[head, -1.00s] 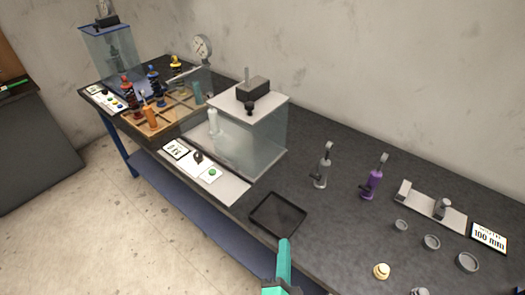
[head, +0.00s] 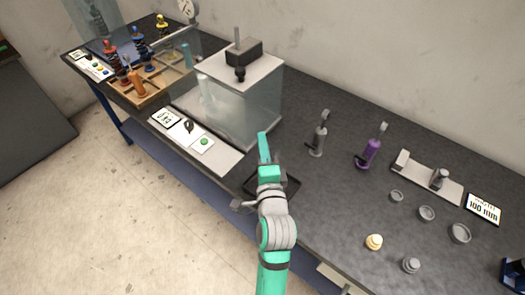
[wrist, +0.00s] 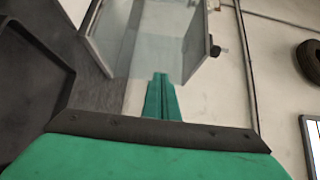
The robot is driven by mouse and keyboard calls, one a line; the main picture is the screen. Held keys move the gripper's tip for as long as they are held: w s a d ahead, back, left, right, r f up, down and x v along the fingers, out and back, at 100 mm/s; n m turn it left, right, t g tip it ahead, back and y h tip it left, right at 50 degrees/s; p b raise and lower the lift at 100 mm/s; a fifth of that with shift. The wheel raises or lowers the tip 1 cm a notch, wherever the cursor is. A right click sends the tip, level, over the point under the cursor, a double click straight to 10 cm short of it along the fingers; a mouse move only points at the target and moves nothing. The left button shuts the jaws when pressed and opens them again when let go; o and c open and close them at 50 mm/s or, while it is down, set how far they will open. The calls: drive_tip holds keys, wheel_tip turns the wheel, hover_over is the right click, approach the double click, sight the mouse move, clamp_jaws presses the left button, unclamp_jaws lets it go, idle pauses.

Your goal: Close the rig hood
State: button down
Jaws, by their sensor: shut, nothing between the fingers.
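The rig hood (head: 258,110) is a clear-walled box with a light grey top, standing on a pale base plate (head: 222,158) in the middle of the bench. The left part of the plate, with a white cylinder (head: 204,88), lies at the hood's left side. A dark block with a black knob (head: 240,72) sits at the top. My gripper (head: 263,145) is shut and empty, its fingers pointing up just in front of the hood's right front corner. In the wrist view, the shut fingers (wrist: 160,95) point toward the clear walls (wrist: 140,40); contact cannot be told.
A black tray (head: 290,188) lies beneath my arm. Grey and purple dampers (head: 370,150) stand to the right, with small rings and a display (head: 484,208) beyond. A green button (head: 204,141) is on the plate's front edge.

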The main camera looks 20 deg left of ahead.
drive_tip(key=w+a, duration=0.5)
drive_tip(key=shift+w+a, duration=0.15)
drive_tip(key=shift+a, duration=0.1)
drive_tip(key=shift+a, duration=0.1)
